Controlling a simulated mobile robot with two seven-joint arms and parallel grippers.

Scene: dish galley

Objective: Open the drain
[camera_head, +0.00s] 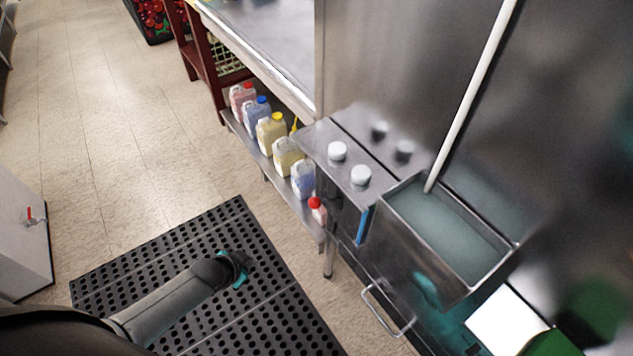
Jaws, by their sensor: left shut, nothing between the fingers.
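A steel basin (385,232) of cloudy grey-green water (450,240) stands at the right of the head view. A bent metal bar handle (388,318) sticks out low on the front, below the basin. No drain opening shows, and I cannot tell whether this bar works the drain. My left gripper (240,268), with teal fingers, is shut and empty above the black floor mat, left of the bar and apart from it.
A white pole (470,95) stands in the basin. Several jugs (271,133) line a low shelf left of the steel unit with white knobs (360,175). A perforated black mat (190,240) covers the floor. A red-handled valve (33,217) is on a white cabinet at left.

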